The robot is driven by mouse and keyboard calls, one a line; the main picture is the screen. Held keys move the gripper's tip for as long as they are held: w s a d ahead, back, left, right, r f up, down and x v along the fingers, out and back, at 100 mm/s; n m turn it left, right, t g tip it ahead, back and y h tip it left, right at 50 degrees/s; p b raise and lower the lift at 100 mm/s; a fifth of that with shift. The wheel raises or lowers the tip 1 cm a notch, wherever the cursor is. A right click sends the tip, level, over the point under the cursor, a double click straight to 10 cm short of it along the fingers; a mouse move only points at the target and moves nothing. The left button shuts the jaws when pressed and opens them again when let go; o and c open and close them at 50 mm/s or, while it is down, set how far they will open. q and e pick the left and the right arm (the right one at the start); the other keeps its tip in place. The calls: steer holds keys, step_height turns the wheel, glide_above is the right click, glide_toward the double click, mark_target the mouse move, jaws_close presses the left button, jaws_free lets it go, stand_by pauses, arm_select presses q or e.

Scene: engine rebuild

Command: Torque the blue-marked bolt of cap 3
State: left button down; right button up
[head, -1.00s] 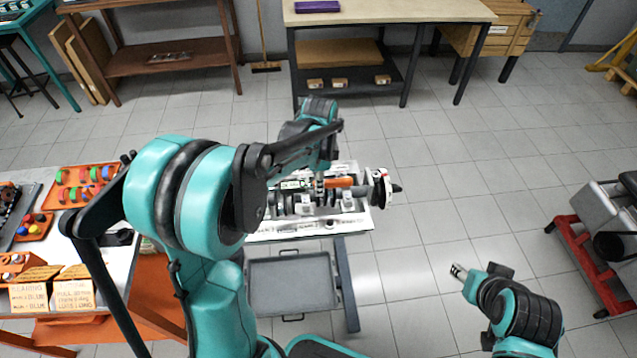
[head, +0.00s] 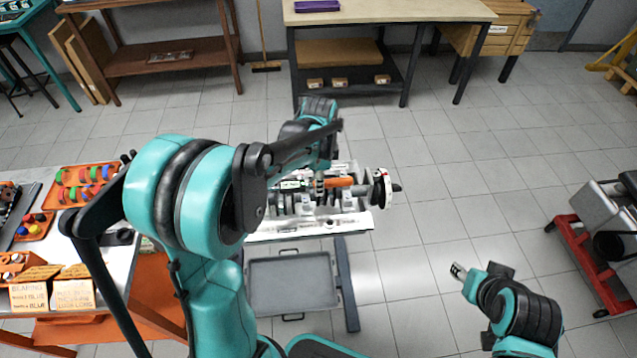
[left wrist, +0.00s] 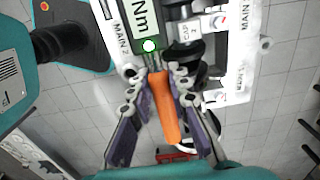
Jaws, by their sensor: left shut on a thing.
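A torque wrench with an orange handle (head: 340,182) lies over the engine block. My right gripper (head: 458,271) is over the floor, away from the engine, too small to judge.
The engine block with its crankshaft (head: 381,188) is on a white-topped stand (head: 352,226), a grey tray (head: 292,282) below. A side table at left holds orange trays (head: 84,184) of coloured rings and cardboard signs (head: 73,290). A red-framed cart (head: 585,262) stands at right; floor between is clear.

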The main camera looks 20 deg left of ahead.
arm_select(q)
steer(key=shift+f+b, duration=0.85)
steer(key=shift+f, duration=0.3)
stand_by(0.9)
steer(key=shift+s, duration=0.15)
stand_by(0.4)
steer(key=shift+s+d+m, duration=0.35)
steer(key=shift+s+m, duration=0.25)
steer(key=shift+s, duration=0.1)
steer(key=shift+s+d+m, duration=0.3)
steer(key=shift+s+m, duration=0.3)
steer(key=shift+s, duration=0.05)
steer(key=shift+s, duration=0.15)
stand_by(0.3)
steer(key=shift+s+d+m, duration=0.2)
steer(key=shift+s+m, duration=0.3)
steer(key=shift+s, duration=0.15)
steer(key=shift+s+d+m+p, duration=0.15)
steer(key=shift+s+m+p, duration=0.25)
steer(key=shift+s+m, duration=0.55)
stand_by(2.1)
